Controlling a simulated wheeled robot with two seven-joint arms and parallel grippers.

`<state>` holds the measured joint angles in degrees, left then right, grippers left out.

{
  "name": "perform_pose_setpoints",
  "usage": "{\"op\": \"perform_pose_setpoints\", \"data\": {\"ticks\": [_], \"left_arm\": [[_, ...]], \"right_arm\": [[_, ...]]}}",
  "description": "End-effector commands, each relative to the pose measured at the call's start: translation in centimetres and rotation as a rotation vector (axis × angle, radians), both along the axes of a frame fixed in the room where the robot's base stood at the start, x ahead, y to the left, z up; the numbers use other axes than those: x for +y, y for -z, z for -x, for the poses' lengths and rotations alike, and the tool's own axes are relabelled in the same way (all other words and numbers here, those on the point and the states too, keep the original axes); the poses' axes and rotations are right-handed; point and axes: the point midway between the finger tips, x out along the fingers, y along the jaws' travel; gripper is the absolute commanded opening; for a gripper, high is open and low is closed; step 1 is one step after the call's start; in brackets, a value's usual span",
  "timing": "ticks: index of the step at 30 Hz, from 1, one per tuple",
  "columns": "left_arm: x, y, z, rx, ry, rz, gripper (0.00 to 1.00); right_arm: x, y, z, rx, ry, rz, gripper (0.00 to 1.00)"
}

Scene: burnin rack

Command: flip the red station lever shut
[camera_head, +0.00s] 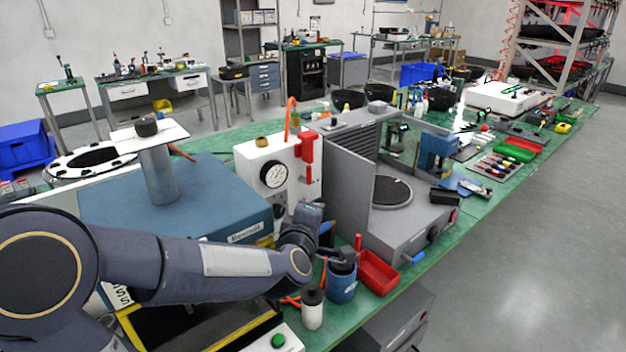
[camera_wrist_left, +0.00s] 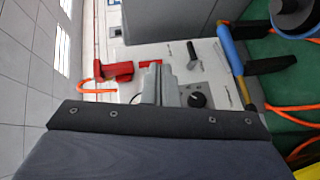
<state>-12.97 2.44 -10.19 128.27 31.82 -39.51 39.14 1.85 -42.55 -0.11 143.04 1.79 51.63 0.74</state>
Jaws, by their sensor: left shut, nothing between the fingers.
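The red station lever (camera_head: 306,148) is on the right part of the white gauge station (camera_head: 249,162), upright against its face. It also shows in the left wrist view (camera_wrist_left: 115,71), left of the fingers, with a smaller red part beside it. My left gripper (camera_head: 311,213) is in front of the station, below the lever. In the left wrist view my left gripper (camera_wrist_left: 166,72) has its fingers together and empty. They look apart from the lever, though the exact gap is unclear. My right gripper is in neither view.
A grey panelled machine (camera_head: 348,180) stands right of the station and a blue box (camera_head: 215,210) left of it. A blue cup (camera_head: 342,288), a red bin (camera_head: 378,272) and a white bottle (camera_head: 312,312) crowd the bench front. Orange cable lies near the cup.

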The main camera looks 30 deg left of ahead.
Motion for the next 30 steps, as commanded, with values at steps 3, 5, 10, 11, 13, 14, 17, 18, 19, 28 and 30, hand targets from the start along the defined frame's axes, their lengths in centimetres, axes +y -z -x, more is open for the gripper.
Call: {"op": "perform_pose_setpoints", "data": {"ticks": [3,5,10,11,13,14,17,18,19,28,30], "left_arm": [[1.0,0.2,-1.1,-0.06,-0.111,0.027,0.0],[1.6,0.1,-1.4,-0.096,-0.171,0.039,0.0],[2.8,0.0,-1.7,-0.188,-0.302,0.053,0.0],[3.0,-0.1,-1.7,-0.199,-0.316,0.053,0.0],[3.2,-0.1,-1.7,-0.217,-0.34,0.054,0.0],[3.3,-0.1,-1.7,-0.221,-0.347,0.054,0.0],[3.4,-0.2,-1.6,-0.23,-0.356,0.055,0.0],[3.4,-0.2,-1.6,-0.23,-0.356,0.055,0.0],[3.4,-0.2,-1.6,-0.23,-0.356,0.055,0.0],[3.8,-0.3,-2.3,-0.228,-0.354,0.053,0.0],[4.3,-0.3,-3.0,-0.227,-0.355,0.052,0.0]], "right_arm": [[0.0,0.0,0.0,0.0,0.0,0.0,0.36],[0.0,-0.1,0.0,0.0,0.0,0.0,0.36],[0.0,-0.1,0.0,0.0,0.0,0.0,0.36],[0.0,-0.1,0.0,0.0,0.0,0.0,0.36],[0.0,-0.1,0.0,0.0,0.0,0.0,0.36],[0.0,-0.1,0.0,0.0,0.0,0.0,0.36],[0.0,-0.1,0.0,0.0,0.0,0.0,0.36],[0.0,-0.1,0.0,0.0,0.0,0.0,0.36],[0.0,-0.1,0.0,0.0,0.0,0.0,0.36],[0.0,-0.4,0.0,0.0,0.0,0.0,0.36],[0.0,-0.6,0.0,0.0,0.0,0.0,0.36]]}}
